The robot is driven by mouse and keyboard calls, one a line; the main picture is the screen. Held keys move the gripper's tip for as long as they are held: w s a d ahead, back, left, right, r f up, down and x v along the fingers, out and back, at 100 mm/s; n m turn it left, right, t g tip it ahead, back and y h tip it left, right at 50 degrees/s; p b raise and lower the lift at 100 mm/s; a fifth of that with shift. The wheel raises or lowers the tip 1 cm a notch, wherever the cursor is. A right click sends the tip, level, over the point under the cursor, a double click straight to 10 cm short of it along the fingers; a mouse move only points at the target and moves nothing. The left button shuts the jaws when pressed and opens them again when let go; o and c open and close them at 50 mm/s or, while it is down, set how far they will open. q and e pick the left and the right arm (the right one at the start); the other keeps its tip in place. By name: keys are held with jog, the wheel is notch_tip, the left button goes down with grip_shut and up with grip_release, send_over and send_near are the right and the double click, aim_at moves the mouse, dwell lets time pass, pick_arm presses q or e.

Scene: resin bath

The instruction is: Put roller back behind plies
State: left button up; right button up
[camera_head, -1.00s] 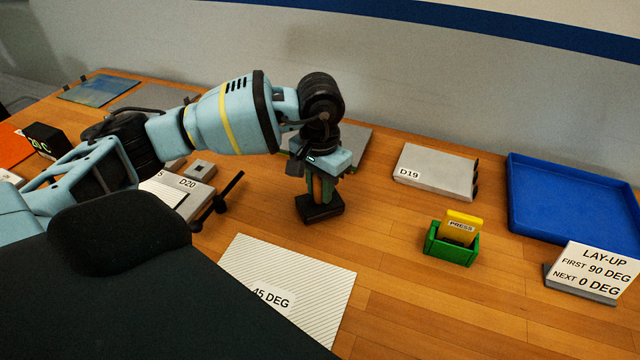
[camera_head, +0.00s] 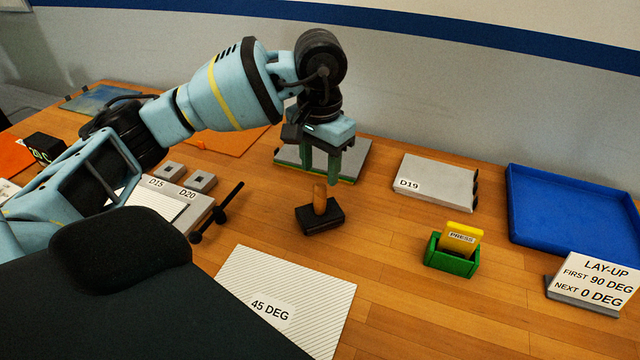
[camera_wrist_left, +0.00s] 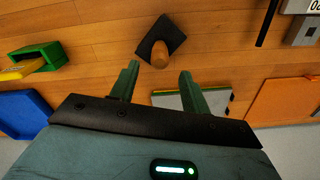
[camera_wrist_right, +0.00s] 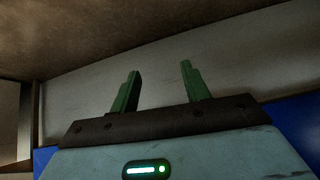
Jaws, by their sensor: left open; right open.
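A black block with an upright wooden handle (camera_head: 320,214), which I take for the roller, stands on the wooden table in the head view. It also shows in the left wrist view (camera_wrist_left: 160,53), just beyond the fingertips. My left gripper (camera_head: 321,171) is open and empty above and slightly behind it, not touching the handle. A striped ply labelled 45 DEG (camera_head: 288,285) lies in front of the roller; its near left part is hidden by my body. My right gripper (camera_wrist_right: 160,70) is open and empty in the right wrist view, facing a pale wall, away from the table items.
A grey plate (camera_head: 352,165) lies behind the left gripper. The D19 block (camera_head: 435,175), green holder (camera_head: 452,262) with a yellow PRESS card, blue tray (camera_head: 575,207) and lay-up sign (camera_head: 597,273) stand right. A black bar (camera_head: 217,212) is left. Bare table surrounds the roller.

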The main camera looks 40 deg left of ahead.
pick_arm(q)
jog(key=shift+r, duration=1.95)
